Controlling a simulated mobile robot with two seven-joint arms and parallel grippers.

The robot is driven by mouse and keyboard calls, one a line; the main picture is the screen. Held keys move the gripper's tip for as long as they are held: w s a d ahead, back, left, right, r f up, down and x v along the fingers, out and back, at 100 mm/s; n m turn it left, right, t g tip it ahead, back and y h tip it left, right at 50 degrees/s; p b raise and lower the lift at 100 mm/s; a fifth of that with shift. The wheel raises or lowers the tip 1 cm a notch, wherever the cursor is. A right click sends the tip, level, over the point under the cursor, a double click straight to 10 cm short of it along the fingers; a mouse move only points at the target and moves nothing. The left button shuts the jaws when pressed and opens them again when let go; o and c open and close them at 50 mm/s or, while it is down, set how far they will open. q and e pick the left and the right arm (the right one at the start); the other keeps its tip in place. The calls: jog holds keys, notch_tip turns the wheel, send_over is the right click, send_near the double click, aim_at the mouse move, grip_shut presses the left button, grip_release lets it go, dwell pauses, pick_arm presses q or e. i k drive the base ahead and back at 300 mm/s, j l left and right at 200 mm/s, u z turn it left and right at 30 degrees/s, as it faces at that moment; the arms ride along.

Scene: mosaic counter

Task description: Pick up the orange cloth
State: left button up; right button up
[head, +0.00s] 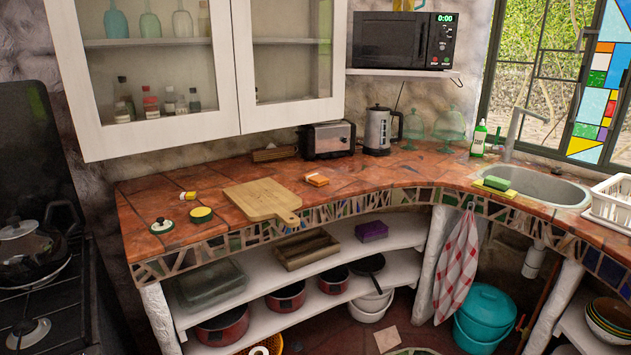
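A small orange item (317,180), which looks like the orange cloth folded or a sponge, lies flat on the tiled counter (362,181). It sits right of the wooden cutting board (262,199) and in front of the toaster, apart from both. It is too small in the head view to tell its material. Neither of my grippers shows in the head view.
A toaster (327,139) and kettle (379,130) stand behind. Left of the board are a yellow-topped round item (201,214) and a white lid (162,226). Counter right of the orange item is clear.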

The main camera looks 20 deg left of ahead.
aim_at(317, 179)
jog(key=i+l+u, duration=0.15)
jog(key=i, duration=0.3)
jog(key=i+u, duration=0.1)
jog(key=i, duration=0.4)
jog(key=i+l+u, duration=0.15)
jog(key=i, duration=0.3)
jog(key=l, duration=0.1)
